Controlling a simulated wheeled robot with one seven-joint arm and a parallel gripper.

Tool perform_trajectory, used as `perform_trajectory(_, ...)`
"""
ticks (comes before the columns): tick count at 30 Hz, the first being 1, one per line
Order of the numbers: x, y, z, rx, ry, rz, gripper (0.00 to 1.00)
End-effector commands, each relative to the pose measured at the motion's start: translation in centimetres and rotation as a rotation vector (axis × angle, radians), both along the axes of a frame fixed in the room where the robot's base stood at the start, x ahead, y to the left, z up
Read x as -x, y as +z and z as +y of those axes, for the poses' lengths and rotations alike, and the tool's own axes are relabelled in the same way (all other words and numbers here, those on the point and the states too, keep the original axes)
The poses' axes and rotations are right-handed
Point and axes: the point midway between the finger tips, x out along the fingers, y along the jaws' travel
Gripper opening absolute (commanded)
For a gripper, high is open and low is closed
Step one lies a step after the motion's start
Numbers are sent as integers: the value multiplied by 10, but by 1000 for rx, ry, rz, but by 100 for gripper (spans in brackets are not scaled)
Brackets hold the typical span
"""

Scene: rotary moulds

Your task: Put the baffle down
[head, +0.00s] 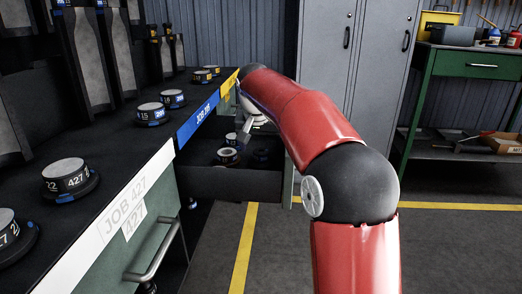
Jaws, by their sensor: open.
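My gripper (241,135) is small and far off, over an open dark drawer (232,186), with its jaws apart and nothing visible between them. My own red arm hides part of it. Below it in the drawer, a round dark baffle with a pale top (228,156) sits upright, just under the fingers. I cannot tell whether the fingers touch it. Another dark round piece (262,155) sits to its right in the drawer.
The bench top (130,130) on the left holds several round numbered pieces and tall mould halves. Job labels (128,207) line its edge. Grey lockers (325,50) stand behind, a green workbench (470,62) at right. The floor has yellow lines (243,245).

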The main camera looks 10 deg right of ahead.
Motion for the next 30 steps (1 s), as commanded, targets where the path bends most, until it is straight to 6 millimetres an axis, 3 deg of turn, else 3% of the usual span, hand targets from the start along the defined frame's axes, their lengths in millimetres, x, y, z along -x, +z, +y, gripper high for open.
perform_trajectory(1,4,15,2,0,0,-3,79)
perform_trajectory(6,17,48,7,0,1,-2,79)
perform_trajectory(12,27,72,11,0,0,-1,79)
perform_trajectory(30,30,78,12,0,1,0,79)
